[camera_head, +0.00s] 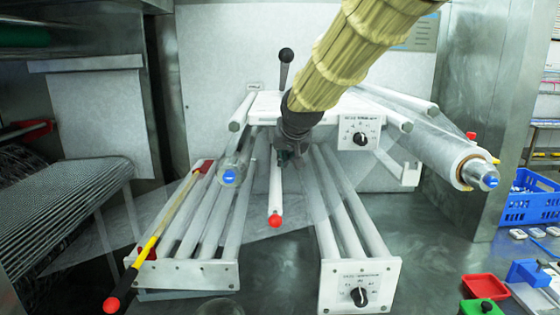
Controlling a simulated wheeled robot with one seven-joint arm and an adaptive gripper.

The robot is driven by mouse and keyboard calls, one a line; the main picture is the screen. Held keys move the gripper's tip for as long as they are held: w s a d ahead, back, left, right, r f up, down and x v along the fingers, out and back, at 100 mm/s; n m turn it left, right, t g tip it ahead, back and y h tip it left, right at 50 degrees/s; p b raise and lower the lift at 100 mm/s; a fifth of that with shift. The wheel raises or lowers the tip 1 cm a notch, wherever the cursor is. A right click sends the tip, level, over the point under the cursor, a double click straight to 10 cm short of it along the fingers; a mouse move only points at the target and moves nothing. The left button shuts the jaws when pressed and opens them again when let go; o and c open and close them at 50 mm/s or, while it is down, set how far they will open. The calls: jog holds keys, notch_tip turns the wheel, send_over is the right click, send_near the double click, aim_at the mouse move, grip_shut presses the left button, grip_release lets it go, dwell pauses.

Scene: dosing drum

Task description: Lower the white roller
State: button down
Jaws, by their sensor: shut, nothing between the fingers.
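A white roller (275,190) with a red ball end points toward me at the centre, between two banks of white rollers. My gripper (284,157) is a dark shape below the yellow-sleeved arm, just above and beside the far part of this roller. It is shut and holds nothing. Whether it touches the roller I cannot tell. The far end of the roller is hidden behind my gripper.
A white box with a dial (360,133) stands just right of my gripper. A lower dial panel (360,287) fronts the right roller bank. A yellow-black lever (147,250) slants at left. A thick film roll (430,147) juts out at right. Trays and a blue crate (532,200) lie farther right.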

aim_at(278, 175)
jog(key=shift+p+x, duration=1.55)
jog(key=shift+x, duration=3)
jog(key=shift+d+f, duration=0.1)
jog(key=shift+d, duration=0.05)
